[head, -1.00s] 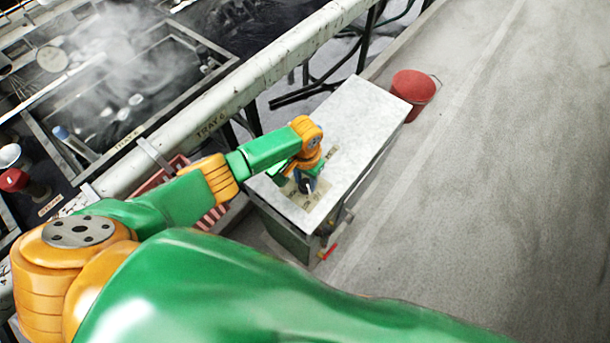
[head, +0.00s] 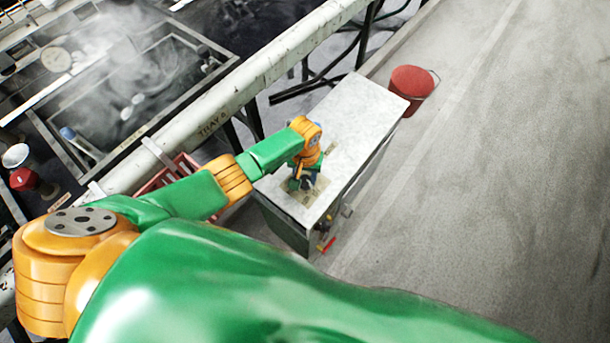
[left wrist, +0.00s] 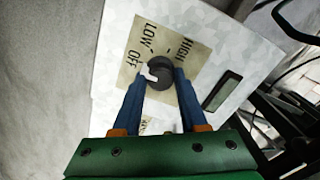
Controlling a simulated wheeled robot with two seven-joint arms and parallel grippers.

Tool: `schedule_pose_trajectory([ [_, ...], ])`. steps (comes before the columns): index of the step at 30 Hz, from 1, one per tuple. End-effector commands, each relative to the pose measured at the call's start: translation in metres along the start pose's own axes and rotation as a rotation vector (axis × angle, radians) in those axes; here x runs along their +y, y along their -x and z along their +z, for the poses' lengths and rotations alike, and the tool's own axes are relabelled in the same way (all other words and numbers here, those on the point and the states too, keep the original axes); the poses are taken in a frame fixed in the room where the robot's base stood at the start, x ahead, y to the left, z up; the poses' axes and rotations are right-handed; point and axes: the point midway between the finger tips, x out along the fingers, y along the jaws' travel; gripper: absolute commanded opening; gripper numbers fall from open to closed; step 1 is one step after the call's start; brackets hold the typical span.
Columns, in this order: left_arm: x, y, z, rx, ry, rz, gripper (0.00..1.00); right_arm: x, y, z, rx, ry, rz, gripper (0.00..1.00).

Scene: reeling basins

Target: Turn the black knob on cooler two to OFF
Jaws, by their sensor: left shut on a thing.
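The black knob (left wrist: 161,72) sits on a beige plate (left wrist: 140,32) printed LOW, OFF and HIGH, on a pale cabinet top. In the left wrist view the two blue fingers of my left gripper (left wrist: 160,76) are shut on the knob, one on each side. A pale notch on the knob faces left, on the side of the word OFF; I cannot tell its exact setting. In the head view my left gripper (head: 304,182) reaches down to the plate at the near end of the cooler (head: 362,112), hiding the knob. My right gripper is not in view.
A red bucket (head: 411,88) stands on the floor by the cooler's far end. A long pale pipe rail (head: 250,76) and steaming basins (head: 150,85) lie to the left. A red-handled valve (head: 326,245) sticks out at the near side. The floor at right is clear.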

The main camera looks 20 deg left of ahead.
Motion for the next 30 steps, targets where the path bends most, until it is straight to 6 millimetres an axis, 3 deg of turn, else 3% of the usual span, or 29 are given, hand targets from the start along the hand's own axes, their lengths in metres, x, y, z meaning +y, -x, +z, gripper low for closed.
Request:
schedule_pose_trajectory([
  [6,0.000,0.001,-0.002,0.007,0.001,0.001,0.00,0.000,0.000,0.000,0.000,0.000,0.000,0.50],
  [7,0.000,0.001,-0.002,0.007,0.000,0.001,0.45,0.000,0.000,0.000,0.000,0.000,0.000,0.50],
  [10,0.000,0.001,-0.002,0.006,0.000,0.001,0.72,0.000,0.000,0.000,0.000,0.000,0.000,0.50],
  [19,0.000,0.003,-0.001,0.003,-0.001,0.001,0.72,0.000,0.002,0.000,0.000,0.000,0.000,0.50],
  [24,0.001,0.040,-0.002,0.006,-0.001,0.004,0.72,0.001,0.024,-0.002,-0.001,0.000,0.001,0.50],
  [30,0.000,0.070,-0.002,0.005,-0.001,0.002,0.72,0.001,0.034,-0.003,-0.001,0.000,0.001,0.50],
])
